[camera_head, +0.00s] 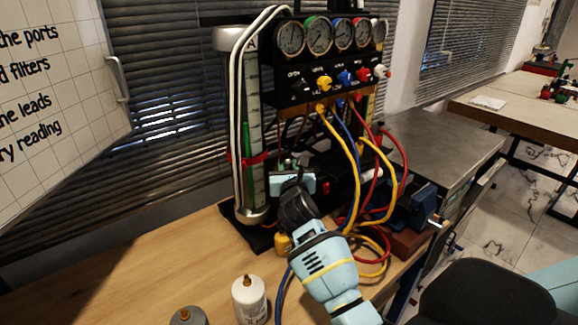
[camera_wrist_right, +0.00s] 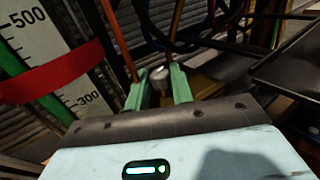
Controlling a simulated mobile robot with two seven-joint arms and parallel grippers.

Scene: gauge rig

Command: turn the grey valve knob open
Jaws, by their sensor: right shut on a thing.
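The grey valve knob (camera_wrist_right: 160,75) shows in the right wrist view as a small grey round cap low on the gauge rig. My right gripper (camera_wrist_right: 157,88) has its two green fingers on either side of the knob and is shut on it. In the head view my right gripper (camera_head: 289,164) reaches into the lower middle of the rig (camera_head: 330,85), and its body and wrist hide most of the knob. How far the knob is turned cannot be told. My left gripper is not in view.
Yellow, blue and red hoses (camera_head: 352,160) hang close to the right of my gripper. A clear graduated tube (camera_head: 252,130) with a red strap stands to its left. A white bottle (camera_head: 249,298) stands on the wooden bench (camera_head: 150,275), whose left part is clear.

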